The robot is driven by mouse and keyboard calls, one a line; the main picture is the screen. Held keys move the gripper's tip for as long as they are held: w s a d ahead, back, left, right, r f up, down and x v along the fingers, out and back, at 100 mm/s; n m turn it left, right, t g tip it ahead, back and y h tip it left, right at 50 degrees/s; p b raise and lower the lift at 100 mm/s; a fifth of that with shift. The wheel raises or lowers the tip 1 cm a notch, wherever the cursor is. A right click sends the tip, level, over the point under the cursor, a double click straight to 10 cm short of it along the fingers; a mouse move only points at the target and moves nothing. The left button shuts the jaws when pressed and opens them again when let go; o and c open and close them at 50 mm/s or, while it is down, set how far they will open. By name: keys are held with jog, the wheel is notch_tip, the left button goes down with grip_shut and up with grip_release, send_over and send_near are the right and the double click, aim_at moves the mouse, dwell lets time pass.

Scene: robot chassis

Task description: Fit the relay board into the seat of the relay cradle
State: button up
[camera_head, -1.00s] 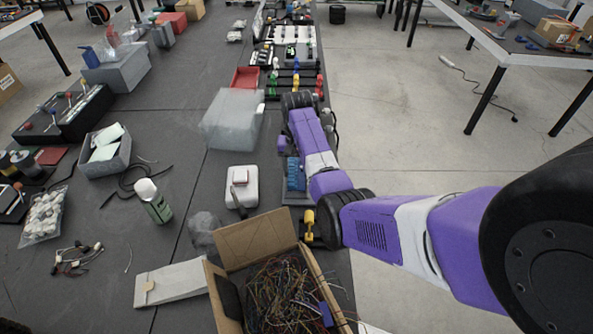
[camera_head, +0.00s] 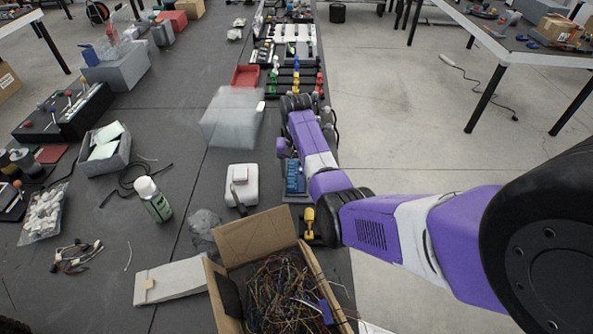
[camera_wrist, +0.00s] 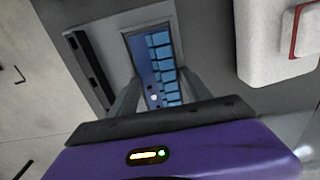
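The relay board, blue with a row of block-shaped relays (camera_head: 296,177), shows beside my arm in the head view. The wrist view shows it (camera_wrist: 157,62) framed by the grey relay cradle (camera_wrist: 104,45), which has a dark slot on its left. Whether the board sits fully down in the seat cannot be told. My gripper (camera_wrist: 159,74) has its two fingers apart, one along each side of the board; whether they press on its edges is unclear. In the head view my gripper body (camera_head: 282,147) is partly hidden by my arm, and the fingertips are hidden.
A white case (camera_head: 241,186) with a small red-edged block stands left of the board. A cardboard box of wires (camera_head: 262,240) is in front, with a yellow part (camera_head: 309,219) close by. A translucent grey box (camera_head: 232,117) stands farther back. Dark table surface lies between.

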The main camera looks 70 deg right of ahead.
aim_at(297, 173)
jog(key=shift+s+f, duration=0.35)
jog(key=shift+s, duration=0.1)
jog(key=shift+r, duration=0.1)
notch_tip(297, 173, up, 14)
jog(key=p, duration=0.2)
jog(key=shift+w+f, duration=0.25)
dwell(0.7)
